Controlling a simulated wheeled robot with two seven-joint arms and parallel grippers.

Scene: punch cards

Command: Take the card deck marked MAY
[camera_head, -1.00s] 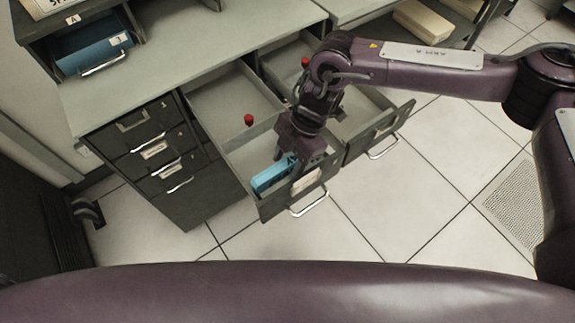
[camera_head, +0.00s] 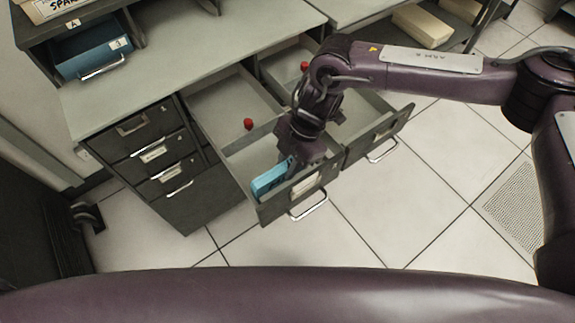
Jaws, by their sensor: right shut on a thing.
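A blue card deck (camera_head: 270,181) is in the front of the open left drawer (camera_head: 247,150). My right gripper (camera_head: 292,162) reaches down into this drawer from above and is shut on the blue deck's right end. Its fingers are small and partly hidden here. My left gripper is out of view.
A second open drawer (camera_head: 385,127) is just right, under my right arm. Red knobs (camera_head: 248,124) show in both drawers. The desk top (camera_head: 190,50) is clear behind. A blue bin (camera_head: 92,50) sits in the shelf at upper left. The tiled floor in front is free.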

